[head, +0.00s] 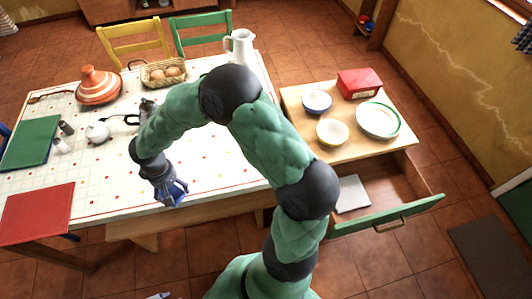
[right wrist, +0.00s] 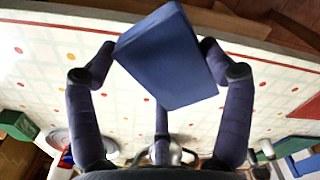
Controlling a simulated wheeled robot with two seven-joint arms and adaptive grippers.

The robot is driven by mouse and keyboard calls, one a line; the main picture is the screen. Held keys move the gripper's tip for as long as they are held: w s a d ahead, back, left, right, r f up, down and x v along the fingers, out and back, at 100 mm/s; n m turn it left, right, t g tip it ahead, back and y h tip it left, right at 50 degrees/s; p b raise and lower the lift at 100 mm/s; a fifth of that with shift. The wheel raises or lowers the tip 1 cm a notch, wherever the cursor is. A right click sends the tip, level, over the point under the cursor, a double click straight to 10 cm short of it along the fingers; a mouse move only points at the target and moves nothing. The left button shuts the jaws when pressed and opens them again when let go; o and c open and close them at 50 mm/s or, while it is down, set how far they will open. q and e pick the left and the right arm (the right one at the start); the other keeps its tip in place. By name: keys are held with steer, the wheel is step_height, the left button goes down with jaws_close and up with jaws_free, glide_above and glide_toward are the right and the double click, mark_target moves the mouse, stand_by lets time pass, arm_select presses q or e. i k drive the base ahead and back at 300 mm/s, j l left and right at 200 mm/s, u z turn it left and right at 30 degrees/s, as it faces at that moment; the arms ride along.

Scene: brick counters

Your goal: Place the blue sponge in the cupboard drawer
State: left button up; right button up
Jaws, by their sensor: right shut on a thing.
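My right gripper (head: 172,192) is over the front edge of the white dotted table, shut on the blue sponge (head: 180,188). In the right wrist view the blue sponge (right wrist: 168,55) is a flat block pinched between dark fingers on both sides, tilted and clear of the table. The cupboard (head: 330,150) stands to the right of the table, with its drawer (head: 388,216) pulled open. The drawer has a green front and holds a pale flat item (head: 352,194); my arm hides its left part. I cannot make out my left gripper.
On the cupboard top are a red box (head: 360,83), bowls (head: 333,132) and a plate (head: 378,120). The table (head: 225,165) carries a tagine (head: 98,86), an egg basket (head: 164,72) and a white jug (head: 240,46). Chairs stand around it. My right arm passes between table and cupboard.

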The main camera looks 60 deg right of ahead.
mark_target(380, 186)
steer(key=l+z, duration=0.1)
steer(key=z, duration=1.7)
steer(key=i+l+z, duration=0.2)
steer(key=l, duration=0.2)
steer(key=i+l+z, duration=0.15)
steer(key=l, duration=0.25)
